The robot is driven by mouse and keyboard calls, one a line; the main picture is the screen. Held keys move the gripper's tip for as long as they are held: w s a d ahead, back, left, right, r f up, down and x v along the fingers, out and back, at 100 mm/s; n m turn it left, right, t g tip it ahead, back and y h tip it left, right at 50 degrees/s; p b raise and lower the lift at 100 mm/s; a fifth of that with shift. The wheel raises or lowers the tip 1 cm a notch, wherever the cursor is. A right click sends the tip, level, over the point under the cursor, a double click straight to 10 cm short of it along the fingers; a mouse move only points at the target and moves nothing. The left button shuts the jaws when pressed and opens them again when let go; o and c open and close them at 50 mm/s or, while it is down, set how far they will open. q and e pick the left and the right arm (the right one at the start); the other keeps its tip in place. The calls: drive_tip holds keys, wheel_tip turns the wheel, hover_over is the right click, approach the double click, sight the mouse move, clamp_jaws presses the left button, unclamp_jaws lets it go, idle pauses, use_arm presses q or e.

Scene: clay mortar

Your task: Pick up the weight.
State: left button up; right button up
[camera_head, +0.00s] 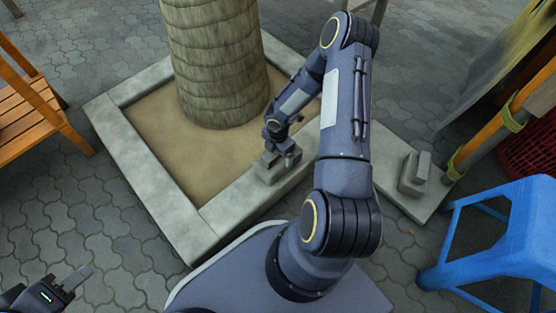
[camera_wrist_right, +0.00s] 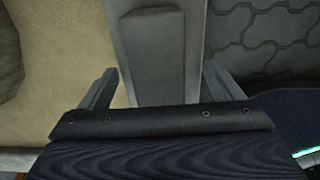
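A grey block-shaped weight (camera_head: 267,169) sits on the stone curb, just under my right gripper (camera_head: 284,152). In the right wrist view the weight (camera_wrist_right: 153,50) lies between and ahead of the two fingers of my right gripper (camera_wrist_right: 161,73). These fingers are spread wide, with a gap to the block on both sides. The gripper partly hides the weight in the head view.
The curb (camera_head: 150,203) frames a sandy bed (camera_head: 165,130) around a thick trunk (camera_head: 215,60). A wooden bench (camera_head: 30,110) is at the left. A blue stool (camera_head: 500,235), an orange pole (camera_head: 490,135) and a red basket (camera_head: 525,145) are at the right.

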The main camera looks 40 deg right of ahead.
drive_tip(key=c, duration=1.2)
drive_tip(key=shift+w+r, duration=0.1)
drive_tip(key=shift+w, duration=0.05)
drive_tip(key=shift+c, duration=1)
